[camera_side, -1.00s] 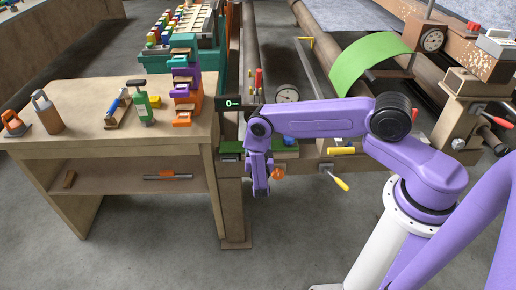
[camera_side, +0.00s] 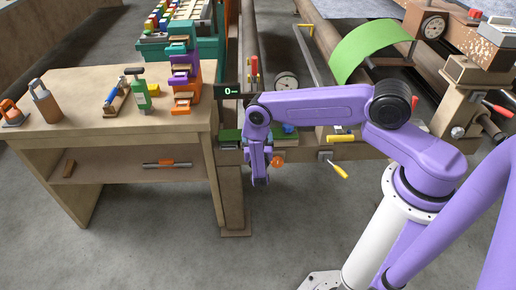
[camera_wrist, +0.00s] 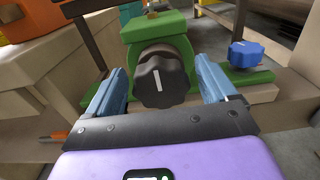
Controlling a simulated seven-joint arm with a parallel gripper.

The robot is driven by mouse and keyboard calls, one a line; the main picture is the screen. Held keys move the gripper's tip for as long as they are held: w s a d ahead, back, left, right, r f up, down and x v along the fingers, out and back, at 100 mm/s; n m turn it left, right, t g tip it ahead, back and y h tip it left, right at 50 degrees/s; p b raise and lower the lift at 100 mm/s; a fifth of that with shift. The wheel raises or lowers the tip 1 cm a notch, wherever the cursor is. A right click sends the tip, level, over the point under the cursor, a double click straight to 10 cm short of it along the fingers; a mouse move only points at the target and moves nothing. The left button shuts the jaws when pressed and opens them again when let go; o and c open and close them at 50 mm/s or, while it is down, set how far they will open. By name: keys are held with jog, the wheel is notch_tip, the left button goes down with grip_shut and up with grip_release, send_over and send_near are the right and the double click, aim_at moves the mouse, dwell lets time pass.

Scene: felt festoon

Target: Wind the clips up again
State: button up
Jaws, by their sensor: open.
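A black lobed knob (camera_wrist: 160,82) with a white, nearly upright pointer line sits on a green bracket (camera_wrist: 165,28) in the wrist view. My gripper (camera_wrist: 160,88) is open, with one blue finger on either side of the knob. Whether the fingers touch it I cannot tell. In the side view my gripper (camera_side: 260,182) points down at the front of the frame, and my arm hides the black knob. A small dark display (camera_side: 228,91) there reads "0" followed by a dash. I cannot make out any clips for certain.
A blue knob (camera_wrist: 246,53) stands right of the bracket. In the side view an orange knob (camera_side: 278,161) and a yellow-handled lever (camera_side: 338,169) are close to the right of my gripper. A wooden bench (camera_side: 70,140) with tools stands left. Open floor lies in front.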

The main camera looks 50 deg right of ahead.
jog(key=v, duration=1.7)
jog(key=shift+r, duration=0.2)
jog(key=s+a+r+m+g, duration=0.1)
jog(key=s+r+m+g, duration=0.1)
jog(key=r+m+g, duration=0.5)
jog(key=s+a+r+m+g, duration=0.1)
jog(key=s+r+m+g, duration=0.15)
jog(key=r, duration=0.95)
jog(key=s+d+r+m+g+y, duration=0.1)
jog(key=s+r+m+y, duration=0.1)
jog(key=s+r+y, duration=0.4)
jog(key=s+d+r+m+g+y, duration=0.1)
jog(key=s+r+y, duration=0.6)
jog(key=s, duration=0.7)
jog(key=shift+s+m+g, duration=0.3)
jog(key=shift+m+g, duration=0.25)
jog(key=shift+m, duration=0.4)
